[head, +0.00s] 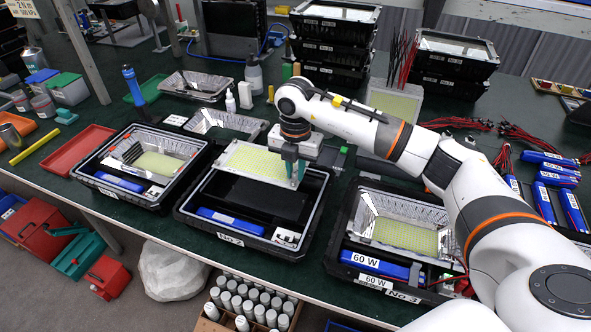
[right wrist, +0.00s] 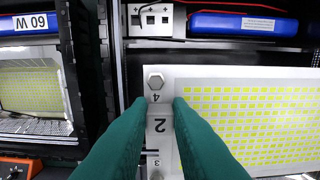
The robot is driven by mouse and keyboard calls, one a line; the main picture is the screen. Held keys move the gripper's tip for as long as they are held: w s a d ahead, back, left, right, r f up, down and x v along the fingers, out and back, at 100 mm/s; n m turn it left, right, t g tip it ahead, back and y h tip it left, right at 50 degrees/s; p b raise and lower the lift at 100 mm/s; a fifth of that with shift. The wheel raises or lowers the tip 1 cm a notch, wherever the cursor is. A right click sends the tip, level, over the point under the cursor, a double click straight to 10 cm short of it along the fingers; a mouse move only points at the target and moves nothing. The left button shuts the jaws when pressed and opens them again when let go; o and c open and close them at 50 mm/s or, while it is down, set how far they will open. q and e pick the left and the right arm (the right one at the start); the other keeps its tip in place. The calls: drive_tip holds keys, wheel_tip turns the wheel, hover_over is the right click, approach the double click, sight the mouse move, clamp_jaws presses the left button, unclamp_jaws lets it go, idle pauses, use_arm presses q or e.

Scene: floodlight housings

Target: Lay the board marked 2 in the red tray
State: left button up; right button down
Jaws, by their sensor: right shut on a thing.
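The board marked 2 (head: 252,160) is a pale plate with rows of yellow LEDs; its printed 2 shows in the right wrist view (right wrist: 250,115). My right gripper (head: 296,176) is shut on the board's right end, and its teal fingers show close up in the right wrist view (right wrist: 158,108). The board is over the back part of the black middle housing (head: 243,242), labelled No 2; I cannot tell whether it touches it. The red tray (head: 78,150) is empty on the table, left of the housings. My left gripper is out of view.
A left housing (head: 118,200) with a board inside stands between tray and middle housing. A right housing (head: 395,290) holds a board and a 60 W blue driver (head: 380,265).

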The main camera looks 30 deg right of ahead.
drive_tip(key=shift+r+p, duration=1.05)
drive_tip(key=shift+r, duration=0.7)
